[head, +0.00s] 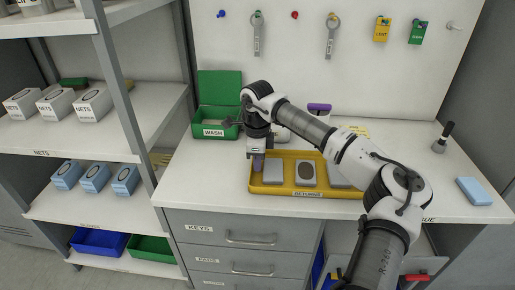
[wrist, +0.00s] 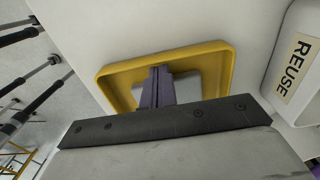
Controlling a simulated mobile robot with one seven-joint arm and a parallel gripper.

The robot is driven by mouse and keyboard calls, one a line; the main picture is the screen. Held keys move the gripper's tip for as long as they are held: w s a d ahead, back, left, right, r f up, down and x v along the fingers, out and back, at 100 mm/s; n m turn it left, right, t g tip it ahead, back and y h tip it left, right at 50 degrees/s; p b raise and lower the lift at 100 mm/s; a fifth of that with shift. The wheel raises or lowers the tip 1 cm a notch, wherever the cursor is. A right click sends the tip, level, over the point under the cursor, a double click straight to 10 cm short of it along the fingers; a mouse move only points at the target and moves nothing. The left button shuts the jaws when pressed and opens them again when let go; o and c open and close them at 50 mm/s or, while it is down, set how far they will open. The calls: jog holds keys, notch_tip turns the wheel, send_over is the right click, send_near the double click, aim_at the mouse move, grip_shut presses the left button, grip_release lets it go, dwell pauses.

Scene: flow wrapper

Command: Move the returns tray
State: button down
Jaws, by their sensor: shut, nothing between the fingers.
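The returns tray (head: 340,193) is a shallow yellow tray with a label on its front wall, lying on the white worktop. It holds several grey flat blocks, the middle one (head: 306,174) with a dark oval. My gripper (head: 258,165) points down at the tray's left end, its purple fingers together and empty. In the wrist view, the fingers (wrist: 156,88) show in front of the yellow rim (wrist: 185,50), over the tray's inside. I cannot tell whether they touch the tray. My arm hides part of the tray's right side.
A green WASH bin (head: 215,125) with a raised lid stands behind left. A REUSE-labelled box (wrist: 298,62) is at the right in the wrist view. Shelving (head: 120,95) stands left; drawers (head: 245,237) are below.

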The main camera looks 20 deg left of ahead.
aim_at(180, 168)
jog(key=shift+f, duration=0.5)
jog(key=shift+a, duration=0.1)
jog(key=s+a, duration=0.2)
jog(key=a, duration=0.5)
jog(key=s+a, duration=0.3)
jog(key=a, duration=0.5)
jog(key=s+a, duration=0.2)
jog(key=a, duration=0.5)
jog(key=shift+s+a+p, duration=0.15)
jog(key=shift+a+p, duration=0.05)
jog(key=shift+p, duration=0.1)
jog(key=shift+r, duration=0.1)
notch_tip(180, 168, up, 10)
jog(key=p, duration=0.7)
